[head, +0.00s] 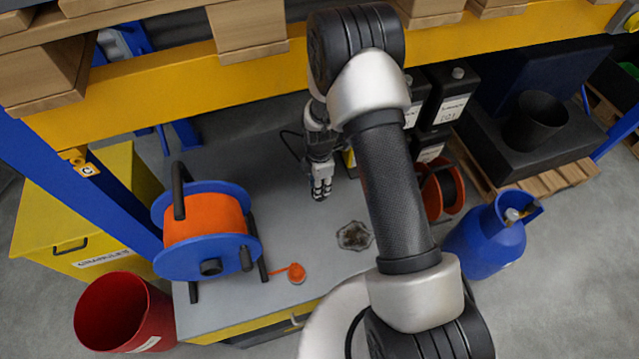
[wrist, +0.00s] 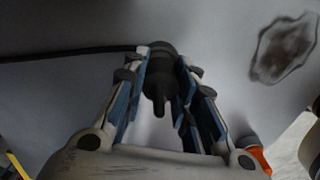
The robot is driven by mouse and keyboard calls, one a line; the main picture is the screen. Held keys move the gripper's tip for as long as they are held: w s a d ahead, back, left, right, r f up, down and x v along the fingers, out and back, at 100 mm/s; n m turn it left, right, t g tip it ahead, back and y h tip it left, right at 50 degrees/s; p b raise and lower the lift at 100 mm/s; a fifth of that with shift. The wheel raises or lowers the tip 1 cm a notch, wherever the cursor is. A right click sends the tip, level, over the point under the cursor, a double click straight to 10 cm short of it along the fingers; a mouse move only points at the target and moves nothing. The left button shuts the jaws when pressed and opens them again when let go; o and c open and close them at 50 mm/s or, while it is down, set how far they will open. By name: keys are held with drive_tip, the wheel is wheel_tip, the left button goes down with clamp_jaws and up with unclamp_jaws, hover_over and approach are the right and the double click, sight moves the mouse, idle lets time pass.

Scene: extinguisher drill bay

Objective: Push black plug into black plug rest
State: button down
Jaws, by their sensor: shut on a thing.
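My gripper (head: 321,190) points down over the grey bench top in the head view. In the wrist view my gripper (wrist: 163,72) is shut on the black plug (wrist: 158,82), a dark round body with a narrow pin, which sits between the two fingers. A black cable (wrist: 75,54) runs from the plug's top to the left. In the head view the fingers hide the plug, and a bit of dark cable (head: 288,136) shows beside my gripper. I cannot make out the black plug rest in either view.
A blue-and-orange cable reel (head: 205,228) stands left on the bench (head: 270,215), with a small orange piece (head: 296,273) beside it. A dark stain (head: 354,236) marks the bench right of my gripper. Black canisters (head: 450,95) and an orange reel (head: 434,205) stand to the right. A yellow beam (head: 170,80) crosses above.

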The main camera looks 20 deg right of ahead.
drive_tip(key=shift+f, duration=0.1)
drive_tip(key=c, duration=1.2)
unclamp_jaws()
